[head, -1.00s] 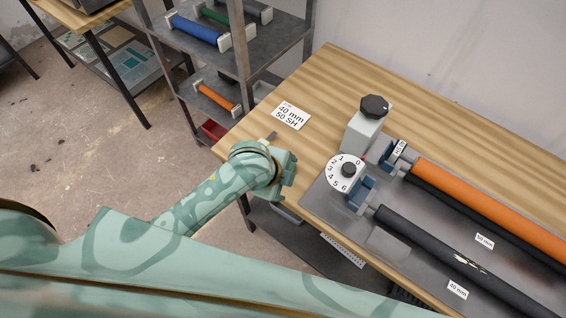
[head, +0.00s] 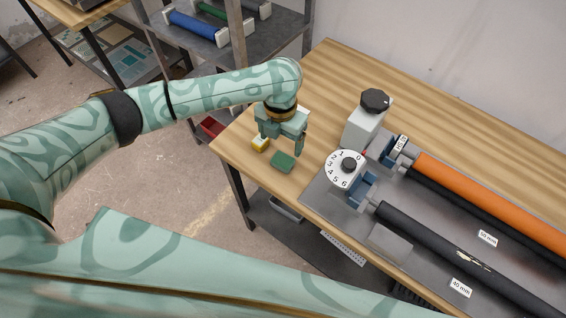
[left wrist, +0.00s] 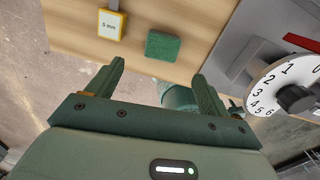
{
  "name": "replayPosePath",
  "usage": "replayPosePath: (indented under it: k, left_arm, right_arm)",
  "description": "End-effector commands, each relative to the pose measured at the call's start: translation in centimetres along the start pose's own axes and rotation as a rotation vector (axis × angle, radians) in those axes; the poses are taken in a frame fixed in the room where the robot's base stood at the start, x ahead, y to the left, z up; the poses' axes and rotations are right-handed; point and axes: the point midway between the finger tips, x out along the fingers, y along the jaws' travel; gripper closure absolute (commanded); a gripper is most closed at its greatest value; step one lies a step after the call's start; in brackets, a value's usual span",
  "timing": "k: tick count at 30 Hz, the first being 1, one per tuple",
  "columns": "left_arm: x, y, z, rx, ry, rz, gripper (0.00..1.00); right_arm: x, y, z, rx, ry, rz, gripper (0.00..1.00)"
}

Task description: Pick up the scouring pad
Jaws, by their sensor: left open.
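The scouring pad (head: 283,161) is a small dark green block lying flat on the wooden table near its left front edge. It also shows in the left wrist view (left wrist: 162,46), beyond my fingertips and roughly between their lines. My left gripper (head: 281,141) is open and empty, pointing down just above and behind the pad, apart from it. Its two fingers also show in the left wrist view (left wrist: 158,76).
A yellow and white block (head: 260,145) marked "5 mm" (left wrist: 111,24) lies left of the pad. The machine with its numbered dial (head: 346,168), black knob (head: 374,101) and orange roller (head: 480,200) stands to the right. A shelf (head: 235,50) is behind.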

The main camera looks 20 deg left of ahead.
Motion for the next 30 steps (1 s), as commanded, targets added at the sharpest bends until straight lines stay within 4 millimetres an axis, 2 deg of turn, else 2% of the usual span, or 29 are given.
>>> replayPosePath:
  k: [1, 3, 11, 19, 21, 27, 30]
  left_arm:
    - [1.6, -0.1, -0.1, 0.000, 0.003, -0.001, 0.20]
    - [2.8, -0.1, 0.0, -0.002, 0.003, -0.002, 0.20]
    - [4.6, -0.1, 0.0, -0.001, -0.001, -0.001, 0.20]
    - [8.9, -0.3, -0.3, -0.001, 0.001, -0.001, 0.20]
    - [9.4, -0.3, -0.3, -0.001, 0.000, -0.001, 0.20]
    - [9.2, -0.3, -0.2, -0.001, -0.003, 0.000, 0.20]
    - [9.2, -0.3, -0.2, -0.001, -0.003, 0.000, 0.48]
  right_arm:
    - [0.8, -0.1, 0.1, 0.000, -0.002, -0.002, 0.65]
    - [1.1, -0.2, 0.2, 0.001, -0.003, -0.002, 0.65]
    - [1.6, -0.1, 0.3, 0.000, -0.005, -0.001, 0.65]
    - [3.3, 0.1, 0.8, -0.001, -0.013, 0.000, 0.65]
    - [3.4, 0.2, 0.9, -0.001, -0.014, 0.001, 0.65]
    - [3.3, 0.3, 0.8, -0.001, -0.013, 0.002, 0.65]
    - [3.3, 0.3, 0.8, -0.001, -0.013, 0.002, 0.65]
